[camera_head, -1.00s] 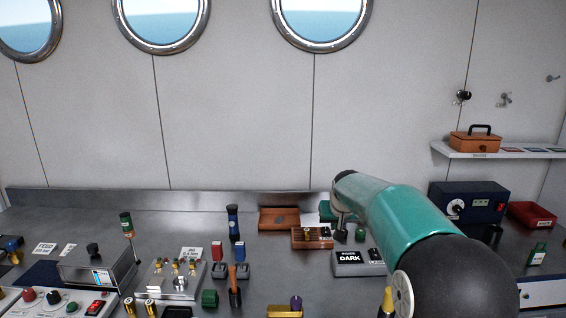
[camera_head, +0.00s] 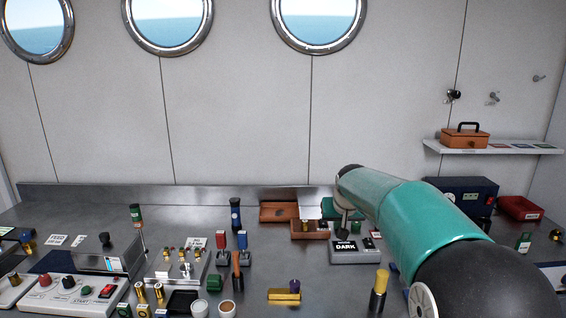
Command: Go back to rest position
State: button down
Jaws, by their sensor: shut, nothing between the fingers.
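My arm, teal with a black joint, reaches in from the lower right of the head view over the metal workbench (camera_head: 225,295). My gripper (camera_head: 343,232) is at its far end, pointing down just above or beside the grey box labelled DARK (camera_head: 355,256). It looks small and dark, with its fingers together and nothing held. Whether it touches the box cannot be told. The arm hides part of the bench behind it.
A brown open tray (camera_head: 278,212) and a smaller brown box (camera_head: 309,233) lie left of my gripper. A brass block (camera_head: 284,295) and a yellow-topped cylinder (camera_head: 379,288) stand in front. A control panel (camera_head: 75,296) is at left. A shelf (camera_head: 490,148) holds an orange case (camera_head: 465,138).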

jog(key=s+r, duration=0.2)
jog(key=s, duration=1.3)
jog(key=s+r, duration=0.2)
jog(key=s, duration=1.3)
jog(key=s+f+g, duration=0.1)
jog(key=s+f, duration=0.4)
jog(key=s, duration=0.4)
jog(key=shift+s+d, duration=0.15)
jog(key=shift+s, duration=0.1)
